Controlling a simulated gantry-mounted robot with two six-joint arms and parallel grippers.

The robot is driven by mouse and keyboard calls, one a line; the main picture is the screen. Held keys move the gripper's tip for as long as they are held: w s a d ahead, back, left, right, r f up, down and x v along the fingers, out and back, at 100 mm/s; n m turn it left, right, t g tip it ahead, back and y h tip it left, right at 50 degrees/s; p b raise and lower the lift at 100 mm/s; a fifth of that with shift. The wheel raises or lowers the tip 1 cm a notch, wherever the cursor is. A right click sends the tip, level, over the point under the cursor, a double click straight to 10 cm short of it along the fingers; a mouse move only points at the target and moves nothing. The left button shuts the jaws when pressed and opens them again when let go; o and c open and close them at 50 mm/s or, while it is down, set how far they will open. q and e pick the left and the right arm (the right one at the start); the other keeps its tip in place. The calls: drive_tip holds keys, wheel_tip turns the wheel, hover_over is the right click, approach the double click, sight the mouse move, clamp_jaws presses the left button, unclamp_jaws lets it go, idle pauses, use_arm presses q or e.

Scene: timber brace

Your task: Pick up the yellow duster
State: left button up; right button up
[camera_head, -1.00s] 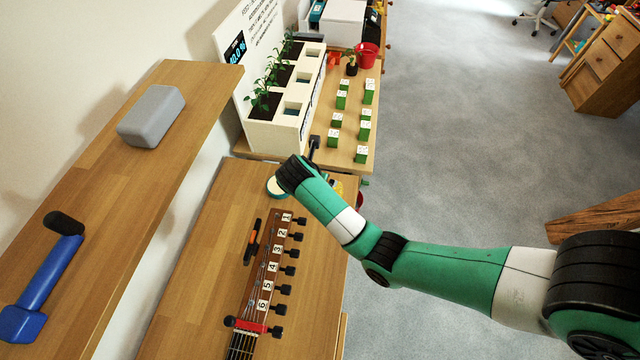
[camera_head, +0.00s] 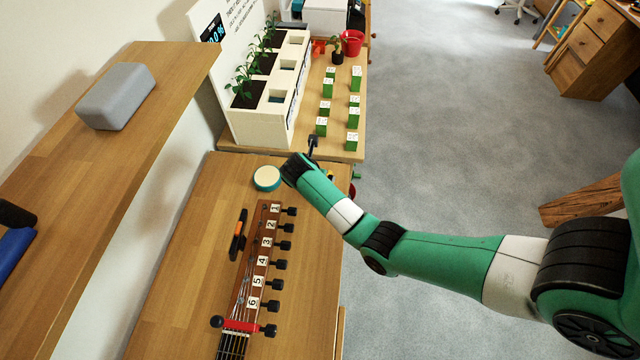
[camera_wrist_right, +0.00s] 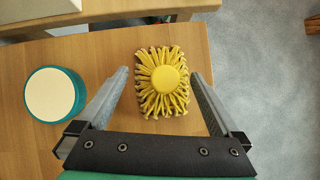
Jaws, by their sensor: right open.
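The yellow duster (camera_wrist_right: 163,80) shows in the right wrist view as a round yellow knob ringed by yellow strands. It lies on the wooden table near its edge. My right gripper (camera_wrist_right: 160,74) is open, with one finger on each side of the duster in this view. I cannot tell whether the fingers are down at its height. In the head view my right arm hides most of the duster, and only a small yellow patch (camera_head: 331,175) shows beside the wrist. My left gripper is not in view.
A round teal tin with a cream top (camera_head: 267,178) stands left of the duster. A guitar headstock (camera_head: 262,250) and an orange-black tool (camera_head: 238,235) lie nearer. A white planter (camera_head: 262,120) and green blocks (camera_head: 329,82) stand behind. A shelf (camera_head: 130,150) runs along the left.

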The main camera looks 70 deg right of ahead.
drive_tip(key=b+x, duration=0.1)
drive_tip(key=x, duration=0.2)
drive_tip(key=shift+d+f, duration=0.15)
drive_tip(key=shift+f, duration=0.15)
drive_tip(key=shift+d+f+b, duration=0.25)
drive_tip(key=shift+d+b, duration=0.05)
drive_tip(key=shift+b, duration=0.05)
drive_tip(key=shift+c, duration=0.3)
drive_tip(key=c, duration=1.2)
